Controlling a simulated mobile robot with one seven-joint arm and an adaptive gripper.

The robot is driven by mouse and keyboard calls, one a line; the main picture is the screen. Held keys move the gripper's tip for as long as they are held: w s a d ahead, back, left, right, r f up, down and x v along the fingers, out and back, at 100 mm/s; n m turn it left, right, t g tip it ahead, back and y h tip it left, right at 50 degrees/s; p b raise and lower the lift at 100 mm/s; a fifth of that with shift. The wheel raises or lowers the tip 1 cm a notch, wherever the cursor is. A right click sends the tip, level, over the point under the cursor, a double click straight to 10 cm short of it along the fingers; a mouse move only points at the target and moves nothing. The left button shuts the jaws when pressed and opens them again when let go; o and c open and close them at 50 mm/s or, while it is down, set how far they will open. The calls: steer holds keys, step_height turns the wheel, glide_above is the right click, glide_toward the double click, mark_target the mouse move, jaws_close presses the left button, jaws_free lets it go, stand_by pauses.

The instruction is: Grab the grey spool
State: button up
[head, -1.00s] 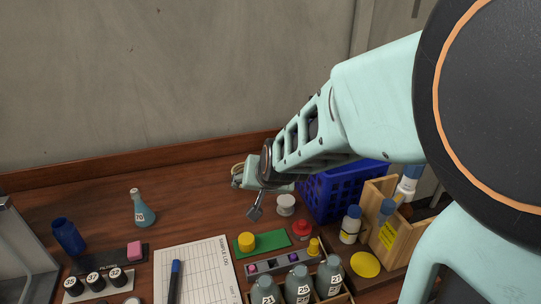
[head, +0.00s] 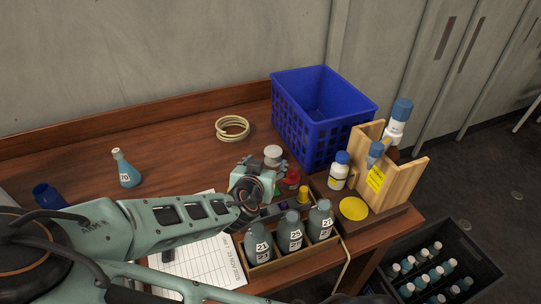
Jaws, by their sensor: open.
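The grey spool (head: 272,153) is a small pale spool standing on the wooden desk, left of the blue crate. My gripper (head: 262,168) is open and reaches toward it from the front left. The fingers are beside the spool's lower part and partly hide it. I cannot tell whether they touch it or whether it sits fully between them.
A red knob-like object (head: 291,179) and a yellow one (head: 303,194) stand close to the right. The blue crate (head: 293,134) is just beyond. Labelled bottles (head: 290,232) stand in front. A cable coil (head: 232,128) lies behind; the desk around it is clear.

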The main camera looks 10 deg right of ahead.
mark_target(272, 155)
steer(key=shift+w+d+f, duration=0.1)
steer(key=shift+w+d, duration=0.15)
steer(key=shift+w, duration=0.05)
steer(key=shift+x, duration=5.05)
steer(key=shift+s, duration=0.1)
steer(key=c, duration=1.3)
